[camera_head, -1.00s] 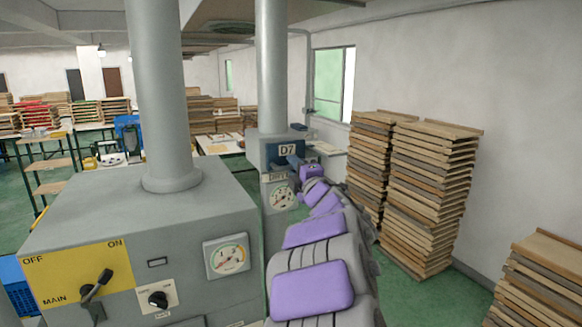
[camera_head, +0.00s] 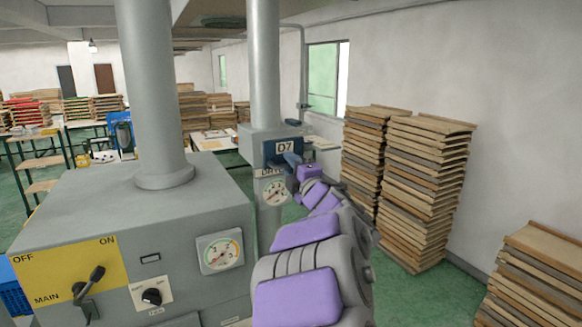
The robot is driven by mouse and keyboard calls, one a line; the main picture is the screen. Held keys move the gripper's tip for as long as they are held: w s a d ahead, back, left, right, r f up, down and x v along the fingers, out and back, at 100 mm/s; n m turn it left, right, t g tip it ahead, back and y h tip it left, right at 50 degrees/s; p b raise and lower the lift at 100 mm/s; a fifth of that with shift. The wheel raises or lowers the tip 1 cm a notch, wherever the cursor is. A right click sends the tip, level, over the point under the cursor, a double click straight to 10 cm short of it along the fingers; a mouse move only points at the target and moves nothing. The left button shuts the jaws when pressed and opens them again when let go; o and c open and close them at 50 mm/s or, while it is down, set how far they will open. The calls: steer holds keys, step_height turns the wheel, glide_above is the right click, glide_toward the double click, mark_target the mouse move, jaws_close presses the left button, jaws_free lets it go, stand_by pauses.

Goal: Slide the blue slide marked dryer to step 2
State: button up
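The dryer unit (camera_head: 262,143) is a grey cabinet with a pipe on top, beyond the near machine. It carries a dark blue plate marked D7 (camera_head: 283,147), a partly hidden dryer label and a round dial (camera_head: 275,192). A blue part (camera_head: 293,160) shows just below the plate, close to the end of my arm; I cannot tell its step. My arm with purple pads reaches from the bottom toward it. My gripper (camera_head: 300,168) is at the front of the dryer, small and partly hidden by my arm. Its fingers cannot be made out.
A large grey machine (camera_head: 110,195) with a yellow main switch panel (camera_head: 68,272), a fan knob and a gauge (camera_head: 220,252) stands close on the left. Stacks of wooden trays (camera_head: 425,190) line the right wall. Green floor shows between them.

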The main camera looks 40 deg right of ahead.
steer(key=b+v, duration=0.1)
steer(key=v, duration=1.6)
steer(key=shift+f, duration=0.25)
steer(key=shift+o, duration=0.3)
